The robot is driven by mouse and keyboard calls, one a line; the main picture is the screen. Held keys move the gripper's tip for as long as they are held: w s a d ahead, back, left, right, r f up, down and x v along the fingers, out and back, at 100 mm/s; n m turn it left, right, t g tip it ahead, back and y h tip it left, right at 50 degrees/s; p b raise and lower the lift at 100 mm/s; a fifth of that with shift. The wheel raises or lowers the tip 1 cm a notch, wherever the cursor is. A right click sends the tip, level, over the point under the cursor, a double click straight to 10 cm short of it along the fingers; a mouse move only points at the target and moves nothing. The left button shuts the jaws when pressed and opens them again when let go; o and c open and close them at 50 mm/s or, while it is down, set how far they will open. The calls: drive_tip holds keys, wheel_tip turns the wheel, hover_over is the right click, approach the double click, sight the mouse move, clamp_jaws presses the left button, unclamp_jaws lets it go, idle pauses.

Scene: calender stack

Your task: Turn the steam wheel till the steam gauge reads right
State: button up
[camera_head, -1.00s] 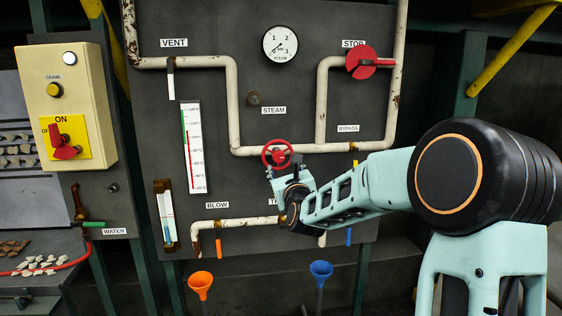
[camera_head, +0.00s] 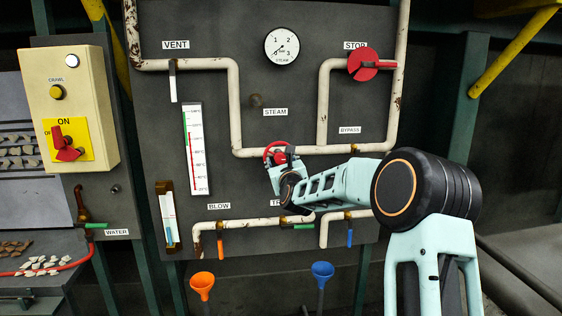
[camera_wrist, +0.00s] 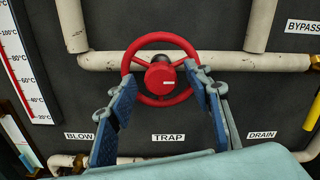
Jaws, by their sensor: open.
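The red steam wheel (camera_head: 267,152) sits on the white pipe in the middle of the dark panel. The wrist view shows its rim, spokes and hub (camera_wrist: 160,76) nearly face on, with a short white mark on the hub. My gripper (camera_wrist: 163,92) is open, its blue-padded fingers at the wheel's left and right sides, overlapping the rim's edges in view. I cannot tell whether they touch it. In the head view my gripper (camera_head: 280,160) covers part of the wheel. The steam gauge (camera_head: 282,47) is above; its needle points lower left, near 0.
A red stop handle (camera_head: 363,64) is at the upper right, and a vent lever (camera_head: 173,82) at the upper left. Below the wheel are orange (camera_head: 220,245), green (camera_head: 298,226) and blue (camera_head: 350,236) valve levers. Pipes run close behind the wheel.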

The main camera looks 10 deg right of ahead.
drive_tip(key=c, duration=1.1)
drive_tip(key=shift+f, duration=0.1)
drive_tip(key=shift+c, duration=0.2)
drive_tip(key=shift+f+n+b, duration=0.1)
drive_tip(key=shift+n+b, duration=0.3)
drive_tip(key=shift+b, duration=0.25)
